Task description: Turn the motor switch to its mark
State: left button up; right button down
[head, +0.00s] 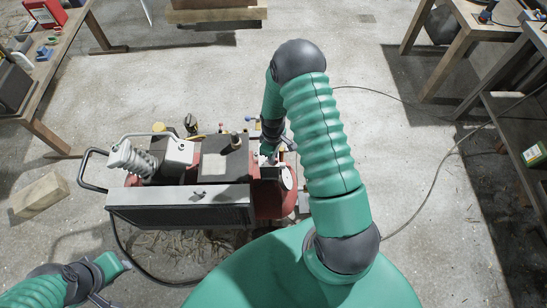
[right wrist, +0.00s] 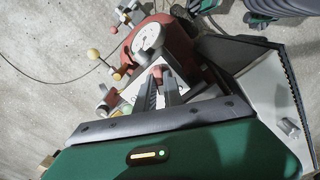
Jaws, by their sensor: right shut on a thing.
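The motor switch is a small red knob (right wrist: 158,71) on a pale triangular plate (right wrist: 131,92) of the compressor, in the right wrist view. My right gripper (right wrist: 159,79) has its two dark fingers shut on it, and they cover part of it. In the head view my right gripper (head: 268,152) reaches down at the right end of the compressor (head: 180,195); the switch is too hidden there to make out. The mark cannot be made out. My left gripper (head: 115,279) is low at the left, apart from the compressor; its finger opening is unclear.
A round white gauge (right wrist: 149,37) and several knobs and valves stand close to the switch. A red tank (head: 272,205) is below. A timber block (head: 39,194) lies on the floor at left. Workbenches stand left and right; a cable (head: 440,165) crosses the floor.

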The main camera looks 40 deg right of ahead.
jog(key=shift+w+d+r+n+p, duration=0.1)
jog(key=shift+r+n+p, duration=0.1)
jog(key=shift+n, duration=0.3)
jog(key=shift+w+r+n+p, duration=0.1)
jog(key=shift+n+p, duration=0.05)
jog(key=shift+n, duration=0.35)
jog(key=n+p, duration=0.1)
jog(key=n, duration=0.2)
jog(key=shift+f, duration=0.1)
jog(key=c, duration=1.1)
grip_release()
jog(key=shift+f, duration=0.2)
jog(key=shift+c, duration=0.2)
jog(key=shift+s, duration=0.1)
notch_tip(320, 180, up, 6)
jog(key=p, duration=0.5)
jog(key=shift+r, duration=0.1)
